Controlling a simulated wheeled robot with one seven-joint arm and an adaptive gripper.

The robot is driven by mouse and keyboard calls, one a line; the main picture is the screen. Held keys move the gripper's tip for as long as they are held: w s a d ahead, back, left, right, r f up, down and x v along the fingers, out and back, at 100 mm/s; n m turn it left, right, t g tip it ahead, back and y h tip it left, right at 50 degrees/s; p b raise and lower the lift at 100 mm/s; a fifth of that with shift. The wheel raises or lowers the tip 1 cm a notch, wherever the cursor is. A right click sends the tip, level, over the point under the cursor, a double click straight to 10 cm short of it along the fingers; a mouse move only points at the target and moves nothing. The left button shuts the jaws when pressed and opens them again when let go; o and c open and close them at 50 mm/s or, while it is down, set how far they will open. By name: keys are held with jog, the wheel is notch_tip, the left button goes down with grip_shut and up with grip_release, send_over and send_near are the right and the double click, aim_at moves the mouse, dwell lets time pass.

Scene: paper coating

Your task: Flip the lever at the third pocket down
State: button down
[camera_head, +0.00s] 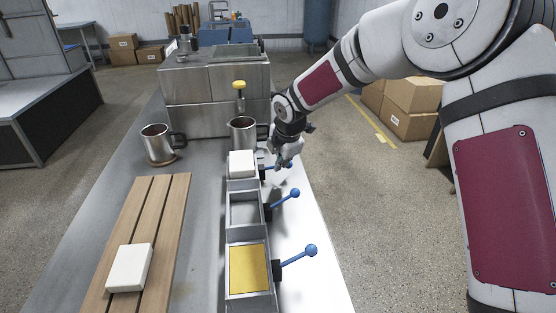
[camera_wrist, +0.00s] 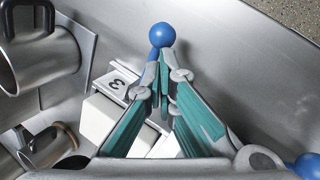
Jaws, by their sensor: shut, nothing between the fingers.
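A row of metal pockets runs away from me in the head view. The far pocket (camera_head: 242,178) holds a white block (camera_head: 242,163), and its blue-knobbed lever (camera_head: 289,164) sticks out to the right. My gripper (camera_head: 280,164) is at this far lever, fingers shut and empty. In the wrist view a plate marked 3 (camera_wrist: 117,84) lies beside the white block (camera_wrist: 107,117). The blue knob (camera_wrist: 161,34) shows just past my closed fingertips (camera_wrist: 166,62); I cannot tell whether they touch the lever. The fingers hide part of the lever's arm.
The middle pocket (camera_head: 244,231) looks empty, with its lever (camera_head: 294,193) out right. The near pocket's floor is yellow (camera_head: 248,268), its lever (camera_head: 311,250) also out right. Metal mugs (camera_head: 156,142) (camera_head: 241,131) stand behind and left. A white block (camera_head: 130,267) lies on a slatted board (camera_head: 160,220).

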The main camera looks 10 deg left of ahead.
jog(key=shift+w+d, duration=0.1)
jog(key=shift+d, duration=0.05)
jog(key=shift+s+a+r, duration=0.2)
jog(key=shift+a+r, duration=0.05)
jog(key=shift+a, duration=0.5)
jog(key=shift+s+a, duration=0.1)
jog(key=shift+s+a+r, duration=0.15)
jog(key=shift+r, duration=0.1)
jog(key=s+a+p+v, duration=0.1)
jog(key=a+v, duration=0.1)
jog(key=v, duration=1)
jog(key=shift+s, duration=0.35)
jog(key=shift+d, duration=0.1)
